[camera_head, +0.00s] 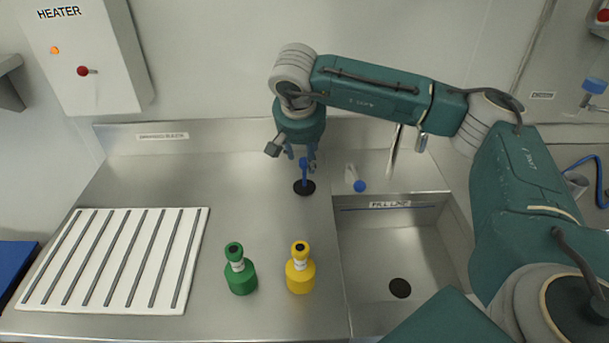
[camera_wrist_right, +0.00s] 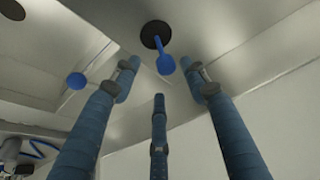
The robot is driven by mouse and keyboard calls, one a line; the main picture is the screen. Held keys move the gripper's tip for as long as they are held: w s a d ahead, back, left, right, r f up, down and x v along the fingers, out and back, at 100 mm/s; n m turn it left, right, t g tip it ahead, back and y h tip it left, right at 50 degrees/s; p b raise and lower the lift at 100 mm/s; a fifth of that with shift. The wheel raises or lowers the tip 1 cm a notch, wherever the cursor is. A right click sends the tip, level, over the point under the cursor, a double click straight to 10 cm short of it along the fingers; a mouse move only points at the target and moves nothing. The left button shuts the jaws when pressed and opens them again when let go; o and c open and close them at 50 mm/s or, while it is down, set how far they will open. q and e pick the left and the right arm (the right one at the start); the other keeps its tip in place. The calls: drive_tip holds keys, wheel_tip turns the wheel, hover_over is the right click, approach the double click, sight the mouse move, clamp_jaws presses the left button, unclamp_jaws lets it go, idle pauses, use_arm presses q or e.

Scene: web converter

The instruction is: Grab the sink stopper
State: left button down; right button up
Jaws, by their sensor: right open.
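The sink stopper (camera_head: 304,187) is a black disc with an upright blue handle. It rests on the steel counter just left of the sink. In the right wrist view the stopper (camera_wrist_right: 156,34) shows at the top centre, its blue handle pointing toward the fingers. My right gripper (camera_head: 302,157) is above the stopper, with three blue fingers spread open. In the wrist view the open fingers (camera_wrist_right: 160,82) are around the line of the handle, with nothing gripped. I cannot tell whether a finger touches the handle. My left gripper is not in view.
The sink (camera_head: 390,250) with a dark drain hole (camera_head: 400,288) lies to the right. A blue-tipped lever (camera_head: 359,186) and a tap (camera_head: 394,155) stand behind it. Green (camera_head: 239,270) and yellow (camera_head: 300,270) bottles stand in front. A white drying rack (camera_head: 50,297) lies left.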

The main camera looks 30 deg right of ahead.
sight(304, 160)
drive_tip(key=w+f, duration=0.1)
drive_tip(key=d+f+p, duration=0.1)
drive_tip(key=w+f+p, duration=0.1)
drive_tip(key=f, duration=0.1)
drive_tip(key=shift+w+d, duration=0.25)
drive_tip(key=shift+w, duration=0.05)
drive_tip(key=shift+w+d+f, duration=0.1)
drive_tip(key=shift+f, duration=0.4)
drive_tip(key=shift+c, duration=0.5)
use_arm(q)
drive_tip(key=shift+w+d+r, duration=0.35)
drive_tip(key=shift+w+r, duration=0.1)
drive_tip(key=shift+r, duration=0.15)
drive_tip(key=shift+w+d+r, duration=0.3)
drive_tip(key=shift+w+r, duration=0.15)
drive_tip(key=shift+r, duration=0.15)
use_arm(e)
clamp_jaws()
